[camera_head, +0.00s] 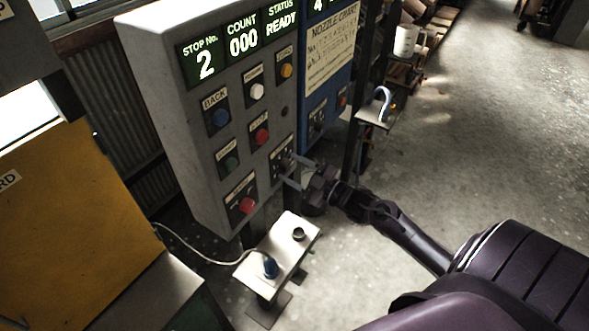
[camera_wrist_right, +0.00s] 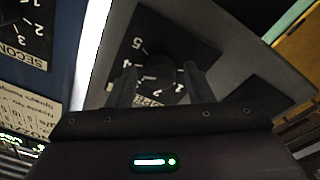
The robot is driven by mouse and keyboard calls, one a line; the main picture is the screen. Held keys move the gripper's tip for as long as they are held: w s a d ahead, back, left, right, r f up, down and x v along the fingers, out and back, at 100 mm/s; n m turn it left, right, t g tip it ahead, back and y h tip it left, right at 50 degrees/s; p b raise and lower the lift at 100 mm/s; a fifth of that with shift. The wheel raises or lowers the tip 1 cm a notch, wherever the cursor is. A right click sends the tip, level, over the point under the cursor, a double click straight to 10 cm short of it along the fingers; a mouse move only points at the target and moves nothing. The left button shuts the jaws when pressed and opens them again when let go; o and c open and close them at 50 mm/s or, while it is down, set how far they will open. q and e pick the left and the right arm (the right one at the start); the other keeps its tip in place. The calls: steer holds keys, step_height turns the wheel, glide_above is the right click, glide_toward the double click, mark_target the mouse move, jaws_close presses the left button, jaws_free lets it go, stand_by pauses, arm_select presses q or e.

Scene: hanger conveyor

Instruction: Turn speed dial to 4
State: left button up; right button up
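The speed dial is a dark round knob (camera_wrist_right: 161,74) on a black plate with white numbers, on the grey control panel (camera_head: 165,95). In the head view its plate (camera_head: 279,156) is at the panel's lower right, partly hidden by my gripper. My right gripper (camera_head: 291,172) is at the dial, its fingers pointing at the panel. In the wrist view the right gripper's fingers (camera_wrist_right: 160,84) stand on either side of the knob, with gaps showing, so it looks open. The numbers 5 and 4 show at the upper left; the knob's pointer setting is unclear. My left gripper is not in view.
Push buttons, including a red one (camera_head: 247,205), sit close to the dial. The display (camera_head: 205,62) reads stop 2, count 000, status READY. A blue panel (camera_head: 318,112) with another dial adjoins at the right. A small metal stand (camera_head: 283,252) is below.

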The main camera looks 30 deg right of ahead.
steer(key=shift+o, duration=0.3)
steer(key=shift+s+d+f, duration=0.1)
steer(key=shift+s+f, duration=0.05)
steer(key=shift+s, duration=0.15)
steer(key=b+v, duration=0.2)
steer(key=v, duration=0.5)
steer(key=shift+d, duration=0.1)
